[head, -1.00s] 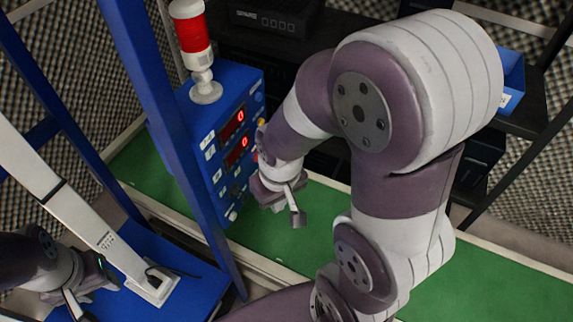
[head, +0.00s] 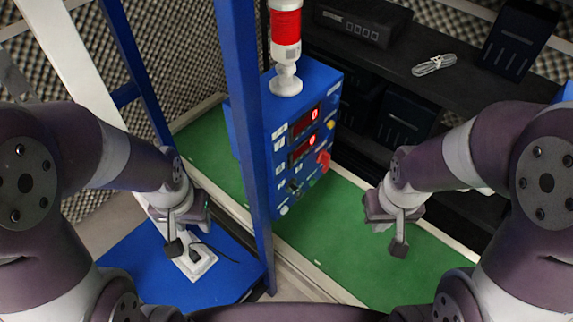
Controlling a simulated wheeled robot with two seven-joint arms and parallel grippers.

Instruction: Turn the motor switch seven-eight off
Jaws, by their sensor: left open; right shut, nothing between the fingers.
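The blue control box (head: 329,88) stands on the green surface in the middle of the head view, behind a blue post. Its front carries two red displays reading 0 (head: 304,123), a yellow button (head: 331,125), a red knob (head: 323,159) and dark switches (head: 293,187). The labels are too small to read, so I cannot tell which switch is seven-eight. My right gripper (head: 398,235) is shut and empty, to the right of the box and apart from it. My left gripper (head: 178,240) is open, left of the post over a white plate.
A blue post (head: 245,100) stands close in front of the box's left side. A red and white signal lamp (head: 286,40) rises from the box's top. A white power strip (head: 193,262) lies on the blue table (head: 135,270). Dark shelves (head: 400,60) stand behind.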

